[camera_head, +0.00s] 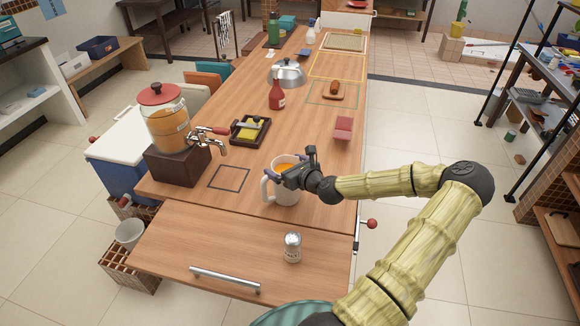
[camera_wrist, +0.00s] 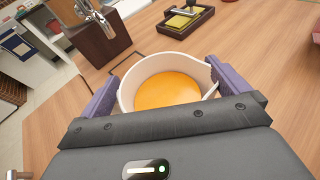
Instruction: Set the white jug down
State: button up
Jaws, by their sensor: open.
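The white jug (camera_head: 286,192) holds an orange liquid and stands upright, apparently on the wooden table, right of a dark square outline (camera_head: 230,178). In the wrist view the jug (camera_wrist: 126,98) sits between the two purple fingers of my gripper (camera_wrist: 168,88). My gripper (camera_head: 284,173) is open around the jug's upper part, with one finger on each side. The jug's near side is hidden behind my gripper in the wrist view. Whether the fingers touch the wall I cannot tell.
A drink dispenser (camera_head: 166,118) with a tap stands left on a dark block. A black tray (camera_head: 250,130) with a yellow item lies behind. A shaker (camera_head: 292,247) stands in front. A red bottle (camera_head: 276,95), kettle (camera_head: 287,74) and red block (camera_head: 343,128) stand farther back.

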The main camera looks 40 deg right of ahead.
jog(key=shift+s+r, duration=0.1)
jog(key=shift+r, duration=0.05)
jog(key=v, duration=1.1)
jog(key=shift+s+r, duration=0.15)
jog(key=shift+s, duration=0.25)
